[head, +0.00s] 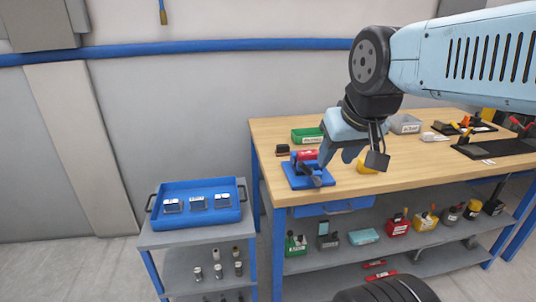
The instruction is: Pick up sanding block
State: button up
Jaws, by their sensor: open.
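My gripper (337,160) is light blue, points down over the left part of the wooden workbench (440,160), and is open with nothing seen between its fingers. A small dark block with a reddish-brown part (283,150) lies on the bench top, left of my gripper and apart from it; it may be the sanding block, but it is too small to be sure. A yellow object (367,166) lies just right of my gripper, partly hidden by my wrist. Whether my fingers touch anything is unclear.
A blue fixture (297,180) with a red part (307,155) stands close to my gripper's left. A green bin (306,135) and a grey bin (406,123) stand behind. A cart with a blue tray (190,188) stands left. Black mats with tools lie right.

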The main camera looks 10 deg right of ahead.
aim_at(281, 150)
jog(key=z, duration=0.15)
jog(key=i, duration=0.95)
jog(key=u, duration=0.1)
